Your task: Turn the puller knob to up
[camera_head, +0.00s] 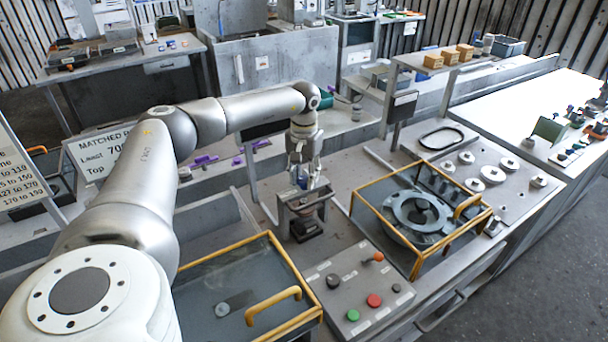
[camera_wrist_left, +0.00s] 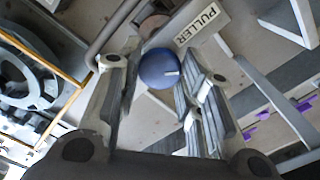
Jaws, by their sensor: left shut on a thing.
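The puller knob (camera_wrist_left: 159,68) is round and blue with a short white mark. In the left wrist view it sits between the fingers of my left gripper (camera_wrist_left: 160,80), beside the PULLER label (camera_wrist_left: 203,24). The white mark points to the right in that view. In the head view my left gripper (camera_head: 308,176) reaches down over the small grey puller stand (camera_head: 305,201) and is shut on the knob. The knob is mostly hidden there by the fingers. My right gripper is in neither view.
A yellow-framed guard (camera_head: 375,183) over a round housing (camera_head: 419,211) stands right of the stand. Another yellow-framed cover (camera_head: 283,252) is front left. A panel (camera_head: 335,292) with red, green and black buttons and an orange-tipped lever (camera_head: 373,258) lies in front.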

